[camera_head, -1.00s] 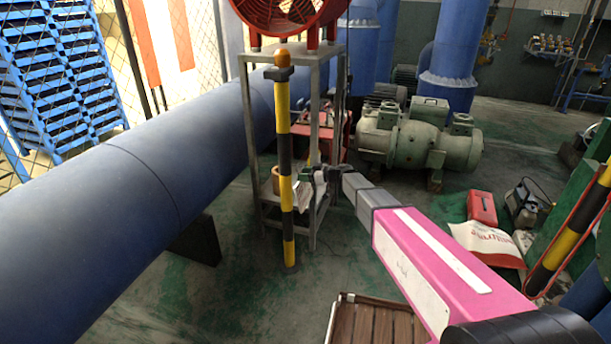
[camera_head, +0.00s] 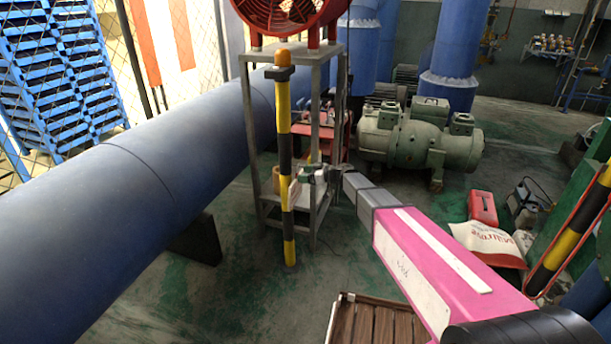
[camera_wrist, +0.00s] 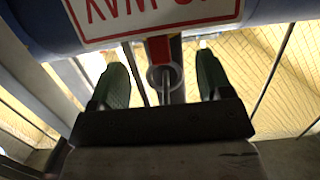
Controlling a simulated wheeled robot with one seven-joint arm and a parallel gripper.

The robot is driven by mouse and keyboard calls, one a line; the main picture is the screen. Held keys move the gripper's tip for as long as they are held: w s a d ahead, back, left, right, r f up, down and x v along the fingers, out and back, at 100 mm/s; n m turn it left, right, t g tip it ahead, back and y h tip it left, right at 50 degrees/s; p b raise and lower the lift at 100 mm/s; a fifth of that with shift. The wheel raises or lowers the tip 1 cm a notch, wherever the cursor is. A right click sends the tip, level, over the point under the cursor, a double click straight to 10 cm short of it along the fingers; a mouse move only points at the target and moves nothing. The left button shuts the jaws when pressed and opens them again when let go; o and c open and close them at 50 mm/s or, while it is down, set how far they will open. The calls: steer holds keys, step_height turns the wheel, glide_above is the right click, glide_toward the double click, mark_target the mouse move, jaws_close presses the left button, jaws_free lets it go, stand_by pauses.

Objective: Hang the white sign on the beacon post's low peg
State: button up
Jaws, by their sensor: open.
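The yellow-and-black beacon post (camera_head: 284,130) stands upright with an orange cap, left of my arm. My gripper (camera_head: 318,173) is just right of its lower half, in front of the metal stand. The white sign (camera_head: 294,194) shows as a narrow pale sliver at the post's right side. In the wrist view the sign (camera_wrist: 160,12) has a red border and upside-down red letters, cut off by the top edge. My gripper (camera_wrist: 162,85) is open, its green fingers apart; the sign lies beyond them. A round grey end with a red part shows between the fingers. I cannot tell whether the sign rests on the peg.
A metal stand (camera_head: 250,130) with a red fan (camera_head: 290,15) is close behind the post. A large blue pipe (camera_head: 110,200) runs along the left. A green motor (camera_head: 420,140) is behind at right. A wooden slatted crate (camera_head: 375,325) is at the front. Floor around the post's base is clear.

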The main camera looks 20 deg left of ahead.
steer(key=w+v, duration=0.1)
steer(key=v, duration=0.9)
steer(key=s+d+f+m+h, duration=0.2)
steer(key=s+d+m+h, duration=0.3)
steer(key=s+d, duration=0.3)
steer(key=s+d+f+m+h, duration=0.2)
steer(key=s+d+m+h, duration=0.3)
steer(key=d, duration=1.2)
steer(key=s+d+f+m+g+h, duration=0.1)
steer(key=s+d+f+m+h, duration=0.2)
steer(key=s+d, duration=0.9)
steer(key=m+h, duration=0.2)
steer(key=m, duration=0.2)
steer(key=shift+s+d+h, duration=0.2)
steer(key=shift+d+h, duration=0.05)
steer(key=shift+h, duration=0.05)
